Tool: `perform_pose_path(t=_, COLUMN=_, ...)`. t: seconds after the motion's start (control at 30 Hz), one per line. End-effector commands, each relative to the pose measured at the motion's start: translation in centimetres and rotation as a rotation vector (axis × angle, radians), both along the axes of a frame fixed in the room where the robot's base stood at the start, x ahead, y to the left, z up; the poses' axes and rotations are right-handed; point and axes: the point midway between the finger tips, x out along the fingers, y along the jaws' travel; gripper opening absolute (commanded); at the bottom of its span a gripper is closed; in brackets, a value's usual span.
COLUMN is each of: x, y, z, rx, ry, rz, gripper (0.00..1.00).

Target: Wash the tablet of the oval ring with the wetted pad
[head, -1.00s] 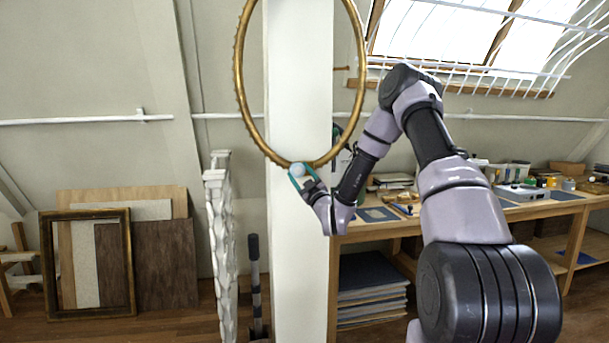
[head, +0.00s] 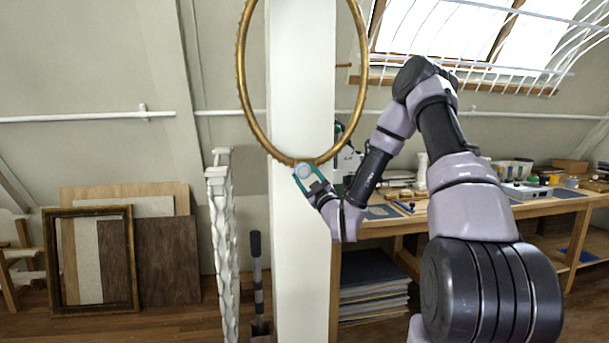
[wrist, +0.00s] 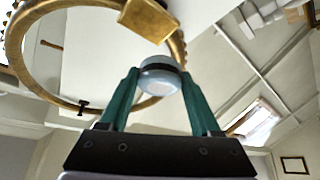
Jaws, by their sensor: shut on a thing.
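The oval ring (head: 243,83) is gilt and hangs upright in front of a white post in the head view. It also shows in the wrist view (wrist: 17,45). Its tablet (wrist: 147,20) is a small flat gold block at the ring's lower end, seen in the wrist view. My gripper (head: 304,172), with green fingers, is just below the ring's bottom. It is shut on a round pale pad (wrist: 159,78) with a dark band. In the wrist view the pad is just below the tablet; I cannot tell whether they touch.
A white post (head: 299,260) stands behind the ring. A carved white upright (head: 220,250) stands to its left. A workbench (head: 470,213) with tools and boxes is at right. Framed panels (head: 120,250) lean on the left wall.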

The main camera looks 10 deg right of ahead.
Motion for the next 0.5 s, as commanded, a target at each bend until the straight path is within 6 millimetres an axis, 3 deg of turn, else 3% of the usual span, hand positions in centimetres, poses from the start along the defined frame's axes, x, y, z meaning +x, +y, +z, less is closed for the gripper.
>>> perform_pose_path(t=0.27, x=-0.1, y=0.0, z=0.0, rx=0.000, ry=0.000, rz=0.000, gripper=0.20)
perform_pose_path(t=0.5, x=-1.7, y=-0.1, z=-0.1, rx=0.001, ry=0.002, rz=-0.001, gripper=0.20)
